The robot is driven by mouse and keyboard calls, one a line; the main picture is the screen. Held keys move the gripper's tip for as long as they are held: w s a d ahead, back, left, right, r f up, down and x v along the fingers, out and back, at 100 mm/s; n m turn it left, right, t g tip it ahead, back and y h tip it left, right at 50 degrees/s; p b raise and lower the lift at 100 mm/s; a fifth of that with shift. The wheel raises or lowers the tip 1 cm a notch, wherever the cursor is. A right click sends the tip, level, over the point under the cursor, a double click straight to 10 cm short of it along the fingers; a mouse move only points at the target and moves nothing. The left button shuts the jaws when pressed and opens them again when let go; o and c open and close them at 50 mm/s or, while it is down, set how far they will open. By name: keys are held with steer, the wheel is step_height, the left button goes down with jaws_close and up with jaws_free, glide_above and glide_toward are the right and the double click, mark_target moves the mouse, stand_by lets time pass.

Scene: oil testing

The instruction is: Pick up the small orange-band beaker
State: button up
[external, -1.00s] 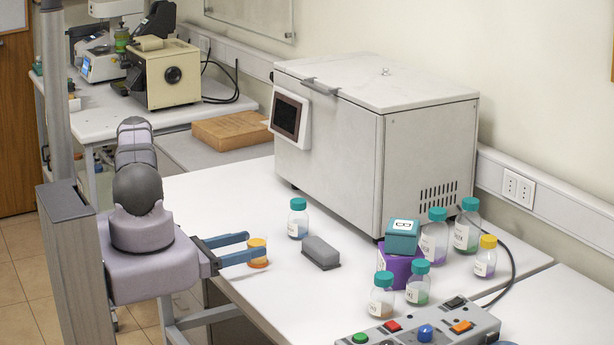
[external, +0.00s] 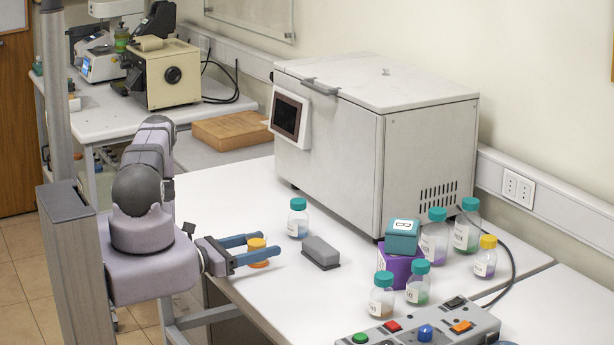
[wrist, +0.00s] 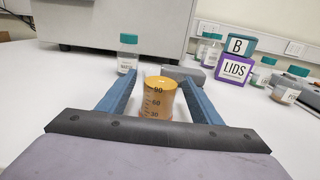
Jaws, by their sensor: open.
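The small orange-band beaker (external: 257,250) stands upright near the left edge of the white table. In the wrist view the beaker (wrist: 159,100) shows marks 90, 60 and 30 and sits between the two blue fingers. My gripper (external: 267,247) is open, with one finger on the far side of the beaker and one on the near side, crossing in front of it. In the wrist view a gap shows between each finger (wrist: 158,92) and the beaker. The beaker's lower part is partly hidden by the near finger and the gripper body.
A teal-capped bottle (external: 298,218) and a grey block (external: 320,253) stand just beyond the beaker. A purple box (external: 399,267) under a teal box (external: 402,237) and several bottles stand at right. A control panel (external: 425,328) lies in front. A large grey machine (external: 400,150) is behind.

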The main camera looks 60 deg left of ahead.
steer(key=shift+w+f, duration=0.1)
steer(key=shift+w, duration=1.75)
steer(key=shift+c, duration=0.7)
steer(key=c, duration=1.1)
step_height(320, 180, up, 10)
steer(key=p, duration=0.7)
steer(key=shift+p, duration=0.4)
